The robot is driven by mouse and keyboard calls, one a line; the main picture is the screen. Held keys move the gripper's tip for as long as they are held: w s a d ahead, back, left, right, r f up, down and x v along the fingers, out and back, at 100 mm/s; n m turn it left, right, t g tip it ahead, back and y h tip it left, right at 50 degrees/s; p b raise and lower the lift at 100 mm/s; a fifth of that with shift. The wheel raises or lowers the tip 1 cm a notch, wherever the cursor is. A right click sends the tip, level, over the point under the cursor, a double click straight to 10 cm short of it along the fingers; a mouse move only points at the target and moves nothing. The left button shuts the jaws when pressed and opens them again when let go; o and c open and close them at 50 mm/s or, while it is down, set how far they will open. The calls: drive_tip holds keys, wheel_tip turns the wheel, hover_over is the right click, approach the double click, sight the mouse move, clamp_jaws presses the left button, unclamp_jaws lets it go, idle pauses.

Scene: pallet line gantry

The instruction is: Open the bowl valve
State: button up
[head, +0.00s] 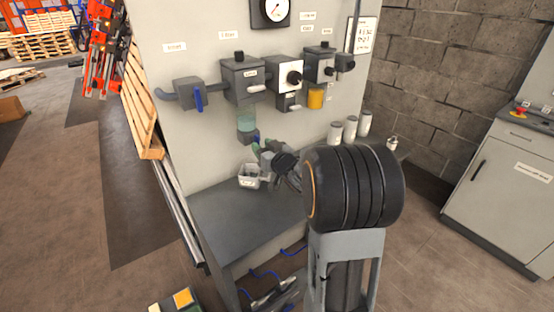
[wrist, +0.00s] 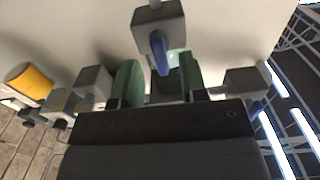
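The bowl valve is a small grey block (head: 246,137) with a blue handle (head: 255,137), under a translucent greenish bowl (head: 247,118) on the panel. In the wrist view its grey block (wrist: 158,20) is at the top middle, and the blue handle (wrist: 159,52) points from it toward my gripper. My gripper (wrist: 159,82) has green fingers spread apart, with the handle's end in front of the gap and clear space on both sides. In the head view my gripper (head: 262,149) is just right of and below the valve; its fingers are partly hidden by my arm.
Above are a grey box with a blue lever (head: 198,97), grey filter boxes (head: 242,82), a yellow cup (head: 315,98) and a gauge (head: 271,11). White canisters (head: 350,128) line the right side. A grey shelf (head: 235,222) lies underneath.

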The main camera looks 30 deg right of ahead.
drive_tip(key=s+d, duration=0.1)
drive_tip(key=s, duration=0.9)
drive_tip(key=shift+s+d, duration=0.1)
